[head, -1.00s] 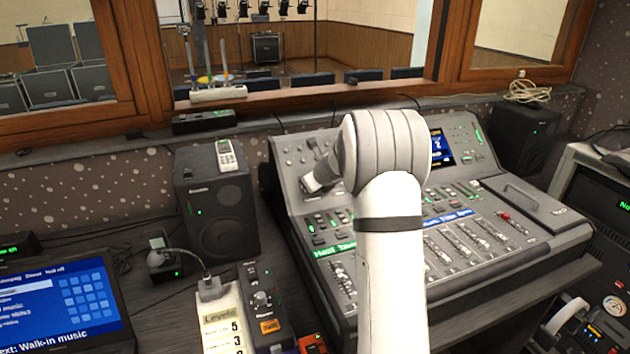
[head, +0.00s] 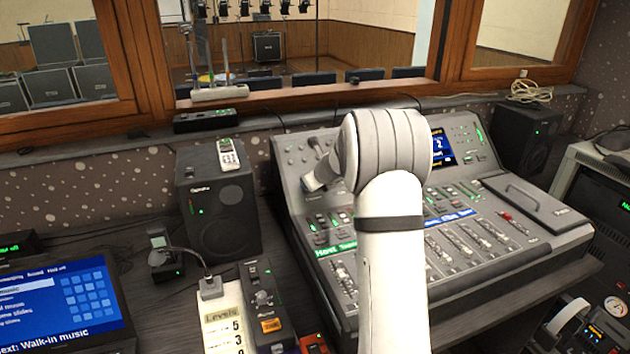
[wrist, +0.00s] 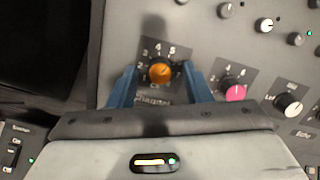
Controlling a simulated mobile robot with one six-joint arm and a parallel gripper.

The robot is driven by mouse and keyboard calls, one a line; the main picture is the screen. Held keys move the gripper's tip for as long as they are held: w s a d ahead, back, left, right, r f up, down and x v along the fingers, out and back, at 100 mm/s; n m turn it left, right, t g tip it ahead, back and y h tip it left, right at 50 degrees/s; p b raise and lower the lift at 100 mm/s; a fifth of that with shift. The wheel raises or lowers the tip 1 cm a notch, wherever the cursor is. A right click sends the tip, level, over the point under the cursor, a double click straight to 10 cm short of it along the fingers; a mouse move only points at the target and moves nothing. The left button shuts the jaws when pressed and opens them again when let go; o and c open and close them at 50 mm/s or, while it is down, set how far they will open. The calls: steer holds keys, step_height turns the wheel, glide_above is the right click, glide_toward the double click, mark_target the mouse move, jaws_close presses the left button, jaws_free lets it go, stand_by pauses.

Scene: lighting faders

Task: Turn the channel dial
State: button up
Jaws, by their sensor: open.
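The channel dial (wrist: 160,72) is an orange knob on the grey console panel, in the upper middle of the wrist view. Numbers are printed around it, with a partly shadowed label below. I cannot tell clearly which number it points to. My gripper (wrist: 159,80) is open, with one blue finger to the left and one to the right of the dial. Gaps show between the fingers and the knob.
A pink knob (wrist: 235,93) sits close to the right finger, with a white knob (wrist: 288,103) beyond it. The mixing console (head: 470,240) has rows of faders. A black speaker (head: 218,210) stands left of it, and a small screen (head: 442,146) is at its back.

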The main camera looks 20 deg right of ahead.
steer(key=v, duration=0.7)
steer(key=shift+s+r, duration=0.25)
steer(key=shift+r, duration=0.05)
